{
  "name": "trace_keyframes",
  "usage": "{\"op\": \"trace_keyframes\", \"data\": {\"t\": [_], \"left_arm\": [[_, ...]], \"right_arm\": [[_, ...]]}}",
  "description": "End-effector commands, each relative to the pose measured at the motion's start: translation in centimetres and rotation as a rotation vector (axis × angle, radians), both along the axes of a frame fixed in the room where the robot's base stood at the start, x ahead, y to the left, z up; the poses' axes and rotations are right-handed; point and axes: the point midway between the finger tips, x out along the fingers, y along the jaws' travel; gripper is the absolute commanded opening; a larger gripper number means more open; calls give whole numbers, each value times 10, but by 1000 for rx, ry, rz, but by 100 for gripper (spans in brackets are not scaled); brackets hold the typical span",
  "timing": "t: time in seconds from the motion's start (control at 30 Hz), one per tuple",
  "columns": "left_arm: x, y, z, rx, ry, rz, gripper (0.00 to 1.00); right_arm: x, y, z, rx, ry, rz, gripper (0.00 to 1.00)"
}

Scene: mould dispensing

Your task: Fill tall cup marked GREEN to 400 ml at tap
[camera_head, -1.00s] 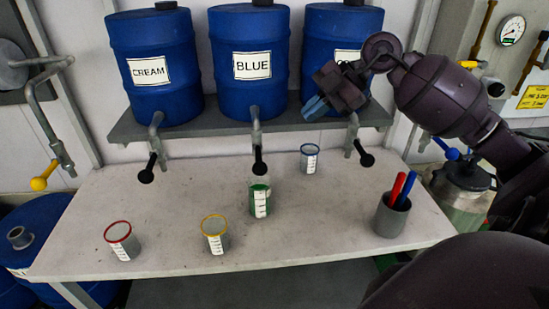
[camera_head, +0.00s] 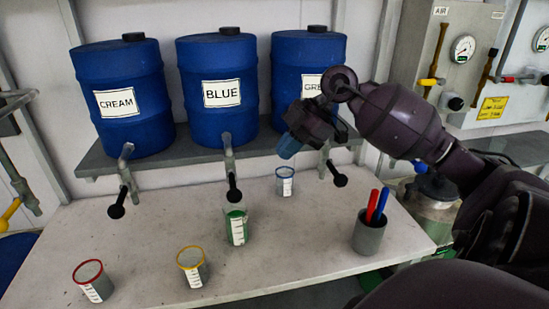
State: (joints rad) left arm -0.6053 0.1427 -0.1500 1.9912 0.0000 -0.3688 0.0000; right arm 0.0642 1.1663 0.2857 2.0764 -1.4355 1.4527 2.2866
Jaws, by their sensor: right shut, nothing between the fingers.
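The tall clear cup with green marking (camera_head: 236,227) stands upright on the pale table, below the black-ended tap (camera_head: 233,185) of the drum labelled BLUE. Green shows inside or around it; I cannot tell how much is liquid. The drum with a partly hidden label starting "GRE" (camera_head: 300,68) is at the right of the shelf, and its tap (camera_head: 339,180) hangs below. My right gripper (camera_head: 288,147) is shut and empty, in front of the lower part of that drum, left of and above the tap's black end. My left gripper is out of view.
Short cups with red (camera_head: 92,282), yellow (camera_head: 192,268) and blue (camera_head: 285,182) rims stand on the table (camera_head: 150,235). A grey pot (camera_head: 369,236) holds red and blue pens at the right. The CREAM drum (camera_head: 118,75) stands at the left of the shelf.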

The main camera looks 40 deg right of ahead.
Motion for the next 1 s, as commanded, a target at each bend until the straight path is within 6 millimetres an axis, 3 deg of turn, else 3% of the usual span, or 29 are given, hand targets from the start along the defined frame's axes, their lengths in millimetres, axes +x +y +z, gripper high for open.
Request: {"op": "trace_keyframes", "data": {"t": [0.5, 0.73, 1.0], "left_arm": [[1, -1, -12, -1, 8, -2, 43], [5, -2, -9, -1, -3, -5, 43], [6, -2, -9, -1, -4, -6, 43]], "right_arm": [[29, 49, -70, 3, -1, 2, 0], [45, 65, -84, 2, -1, 1, 0], [49, 70, -88, 0, -1, 1, 0]]}}
